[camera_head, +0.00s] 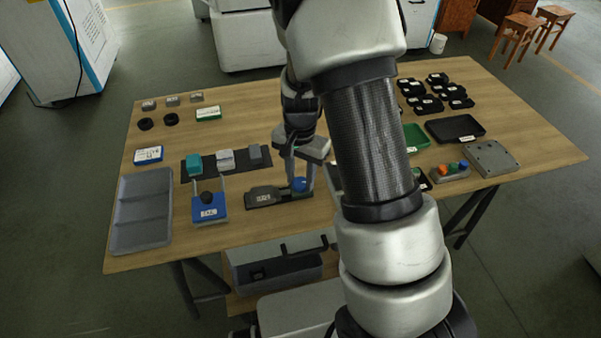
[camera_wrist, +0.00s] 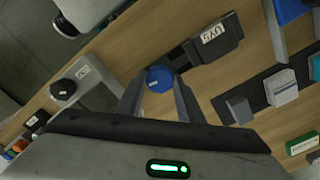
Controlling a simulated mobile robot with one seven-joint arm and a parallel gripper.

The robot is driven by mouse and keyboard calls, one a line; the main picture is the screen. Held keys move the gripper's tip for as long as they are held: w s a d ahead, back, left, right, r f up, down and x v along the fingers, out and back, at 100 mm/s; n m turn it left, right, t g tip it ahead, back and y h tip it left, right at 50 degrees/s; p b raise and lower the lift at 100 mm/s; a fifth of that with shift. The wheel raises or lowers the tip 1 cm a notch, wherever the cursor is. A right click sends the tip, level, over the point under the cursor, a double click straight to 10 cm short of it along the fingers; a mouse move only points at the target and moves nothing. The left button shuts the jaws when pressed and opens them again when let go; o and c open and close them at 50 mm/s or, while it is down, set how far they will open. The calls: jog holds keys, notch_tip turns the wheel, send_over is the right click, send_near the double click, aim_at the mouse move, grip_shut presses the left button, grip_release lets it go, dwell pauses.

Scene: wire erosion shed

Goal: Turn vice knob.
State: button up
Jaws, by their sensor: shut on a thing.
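The vice is a low dark grey block with a white label (camera_head: 264,197), lying on the wooden table left of my arm. Its round blue knob (camera_head: 300,184) is at its right end. My gripper (camera_head: 301,179) points down over that end, with one finger on either side of the knob, and is shut on it. In the wrist view the blue knob (camera_wrist: 159,78) sits between the fingertips, and the vice body (camera_wrist: 213,43) extends up and right from it. The knob's lower part is hidden by the fingers.
A blue fixture with a black knob (camera_head: 208,207) stands left of the vice, with a grey tray (camera_head: 142,212) farther left. A dark strip (camera_head: 237,162) with several blocks lies behind. My arm hides part of the table's right side; a black tray (camera_head: 455,128) lies beyond.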

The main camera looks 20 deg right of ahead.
aim_at(300, 182)
jog(key=m+p, duration=0.2)
jog(key=m, duration=0.2)
jog(key=shift+r+m, duration=0.15)
jog(key=shift+m, duration=0.25)
jog(key=m+p, duration=0.2)
jog(key=m, duration=0.2)
jog(key=shift+p, duration=0.3)
jog(key=o, duration=1.1)
jog(key=shift+c, duration=0.2)
notch_tip(300, 182, up, 17)
jog(key=p, duration=0.3)
jog(key=shift+r, duration=0.15)
